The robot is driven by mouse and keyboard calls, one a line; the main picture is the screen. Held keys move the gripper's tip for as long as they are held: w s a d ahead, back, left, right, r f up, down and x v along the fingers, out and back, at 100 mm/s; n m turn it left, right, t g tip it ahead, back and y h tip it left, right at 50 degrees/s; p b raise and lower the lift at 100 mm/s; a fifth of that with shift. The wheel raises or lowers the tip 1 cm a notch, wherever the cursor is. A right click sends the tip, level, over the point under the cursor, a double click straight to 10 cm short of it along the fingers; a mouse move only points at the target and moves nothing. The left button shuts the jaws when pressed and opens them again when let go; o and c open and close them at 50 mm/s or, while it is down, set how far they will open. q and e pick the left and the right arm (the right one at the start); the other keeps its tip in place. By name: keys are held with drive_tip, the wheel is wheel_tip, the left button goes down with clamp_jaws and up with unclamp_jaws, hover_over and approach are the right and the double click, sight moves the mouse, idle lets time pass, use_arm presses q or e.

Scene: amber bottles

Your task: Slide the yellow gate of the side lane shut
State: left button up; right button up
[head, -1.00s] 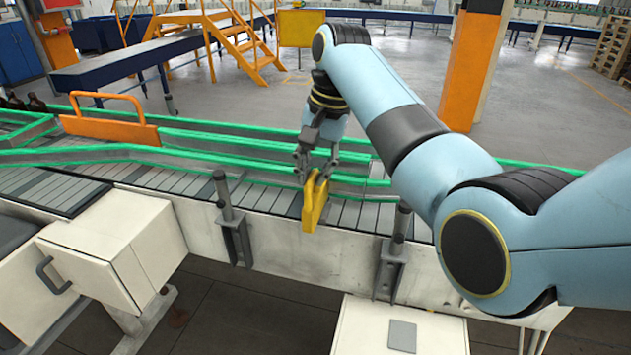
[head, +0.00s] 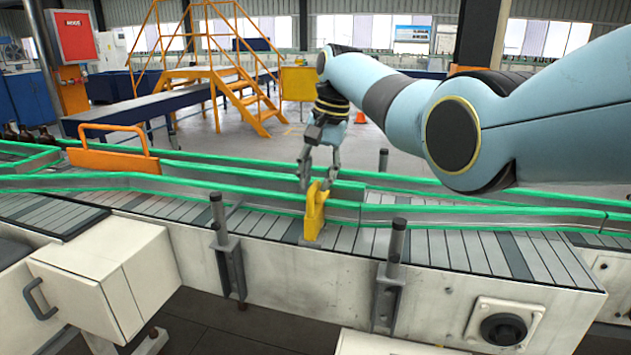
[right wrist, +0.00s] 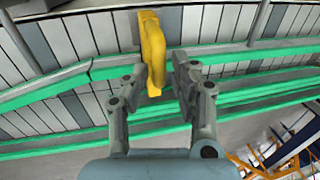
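The yellow gate (head: 314,213) is a small upright yellow piece at the near side of the conveyor, between two dark posts. My right gripper (head: 319,184) points down at its top, with a finger on either side. In the right wrist view the yellow gate (right wrist: 152,50) rises between the fingertips of my right gripper (right wrist: 166,72). It lies close to the left finger, and a gap shows on the right, so the fingers look open. Whether the left finger touches it I cannot tell. My left gripper is not in view.
Green-edged guide rails (head: 250,178) run along the slatted conveyor (head: 440,245). An orange plate with a loop handle (head: 115,160) stands on the left. Dark posts (head: 228,250) and (head: 391,270) flank the gate in front. Brown bottles (head: 25,135) stand at the far left.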

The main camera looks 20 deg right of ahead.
drive_tip(key=shift+o, duration=0.8)
drive_tip(key=shift+f, duration=0.15)
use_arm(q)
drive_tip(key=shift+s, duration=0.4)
use_arm(e)
wheel_tip(320, 180, up, 12)
drive_tip(key=s+d, duration=0.1)
drive_tip(key=d, duration=0.1)
drive_tip(key=shift+s, duration=0.2)
drive_tip(key=shift+f, duration=0.2)
